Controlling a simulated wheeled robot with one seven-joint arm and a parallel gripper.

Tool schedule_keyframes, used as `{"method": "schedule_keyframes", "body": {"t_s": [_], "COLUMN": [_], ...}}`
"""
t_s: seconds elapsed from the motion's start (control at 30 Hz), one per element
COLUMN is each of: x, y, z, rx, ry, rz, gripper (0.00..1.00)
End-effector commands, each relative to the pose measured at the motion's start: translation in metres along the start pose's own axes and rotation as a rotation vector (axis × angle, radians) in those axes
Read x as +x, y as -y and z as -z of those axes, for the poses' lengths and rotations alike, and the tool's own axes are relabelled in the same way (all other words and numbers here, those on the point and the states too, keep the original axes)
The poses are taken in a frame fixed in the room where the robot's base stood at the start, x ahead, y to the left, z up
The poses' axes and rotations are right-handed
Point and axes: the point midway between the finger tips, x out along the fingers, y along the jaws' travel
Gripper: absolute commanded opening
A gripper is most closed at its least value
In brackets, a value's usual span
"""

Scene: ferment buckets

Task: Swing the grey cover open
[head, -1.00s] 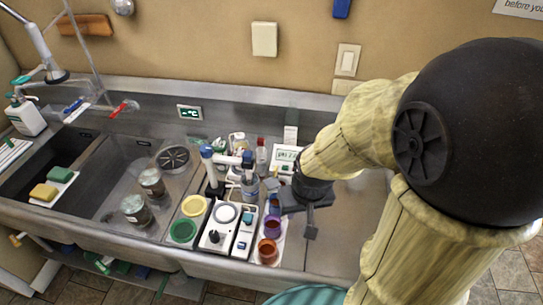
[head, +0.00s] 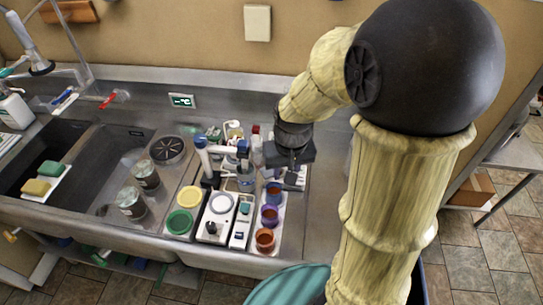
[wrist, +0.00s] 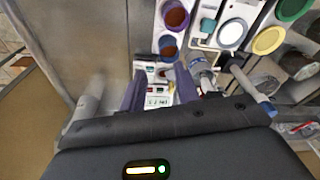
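My gripper (head: 290,168) hangs over the back right of the bench items, in front of the wall. In the wrist view its two dark fingers (wrist: 158,80) stand apart with a gap between them. A small white meter (wrist: 158,98) with a greenish display shows in that gap, below the fingers; in the head view my gripper mostly hides it. I cannot tell whether the fingers touch anything.
Yellow and green round dishes (head: 179,222) and two jars (head: 131,203) lie further left. Bare steel counter (head: 325,200) is free at right.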

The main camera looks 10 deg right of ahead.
Motion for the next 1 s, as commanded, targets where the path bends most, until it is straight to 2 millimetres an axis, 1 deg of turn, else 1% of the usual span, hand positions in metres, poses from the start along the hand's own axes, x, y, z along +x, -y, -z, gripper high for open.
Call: {"method": "schedule_keyframes", "body": {"t_s": [0.03, 0.1, 0.3, 0.5, 0.8, 1.0], "x": [0.001, 0.001, 0.003, 0.007, 0.014, 0.019], "y": [0.002, 0.005, 0.012, 0.016, 0.012, 0.001], "z": [0.016, 0.035, 0.085, 0.13, 0.185, 0.214], "rx": [0.009, 0.022, 0.071, 0.129, 0.238, 0.326], "ry": [0.018, 0.045, 0.126, 0.204, 0.319, 0.397], "rz": [0.0, 0.001, 0.003, 0.008, 0.021, 0.032], "gripper": [0.32, 0.32, 0.32, 0.32, 0.32, 0.32]}}
